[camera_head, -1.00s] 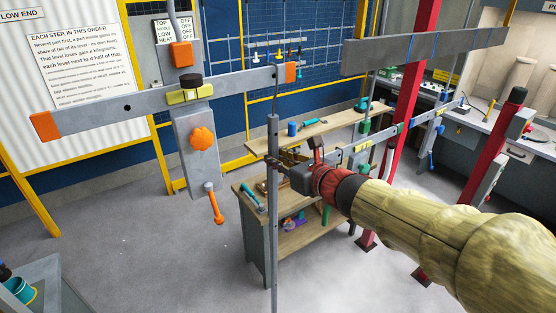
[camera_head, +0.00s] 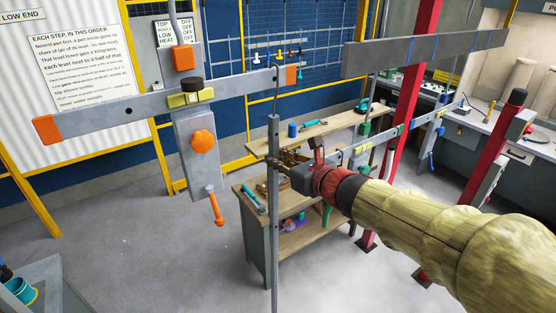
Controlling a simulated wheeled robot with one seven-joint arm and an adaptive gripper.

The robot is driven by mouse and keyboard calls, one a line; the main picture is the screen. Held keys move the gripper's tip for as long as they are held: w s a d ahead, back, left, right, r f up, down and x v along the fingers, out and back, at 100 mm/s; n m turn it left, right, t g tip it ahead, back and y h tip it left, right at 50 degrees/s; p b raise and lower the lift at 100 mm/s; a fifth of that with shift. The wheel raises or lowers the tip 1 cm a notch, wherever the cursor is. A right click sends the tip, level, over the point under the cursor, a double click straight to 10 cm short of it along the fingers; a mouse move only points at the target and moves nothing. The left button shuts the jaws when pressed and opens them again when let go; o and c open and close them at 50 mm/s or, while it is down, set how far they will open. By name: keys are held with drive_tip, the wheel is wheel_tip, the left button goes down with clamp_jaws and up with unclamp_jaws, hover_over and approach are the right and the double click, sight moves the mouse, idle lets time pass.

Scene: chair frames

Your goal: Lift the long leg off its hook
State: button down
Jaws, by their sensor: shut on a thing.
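The long leg (camera_head: 274,225) is a thin grey upright bar. It hangs at mid-picture from a thin wire hook (camera_head: 276,92) near the right end of a grey crossbeam (camera_head: 225,83) with orange ends. Its top is just below the hook; whether the two still touch is too small to tell. My gripper (camera_head: 277,165) comes in from the right on my red and yellow-sleeved arm and is shut on the leg a little below its top. The leg's lower end runs out of the bottom of the picture.
A wooden workbench (camera_head: 300,240) with tools stands close behind the leg. Red posts (camera_head: 404,110) and a grey beam (camera_head: 430,52) are to the right. An orange-knobbed grey column (camera_head: 196,165) carries the crossbeam at left. Floor at lower left is mostly clear.

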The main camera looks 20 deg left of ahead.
drive_tip(key=shift+r+p, duration=0.55)
drive_tip(key=shift+r, duration=0.45)
drive_tip(key=shift+s+d, duration=0.1)
drive_tip(key=shift+d, duration=0.05)
idle(0.4)
drive_tip(key=shift+s+d, duration=0.8)
drive_tip(key=shift+d, duration=0.15)
idle(0.3)
drive_tip(key=shift+s+d, duration=0.1)
drive_tip(key=shift+v, duration=2.5)
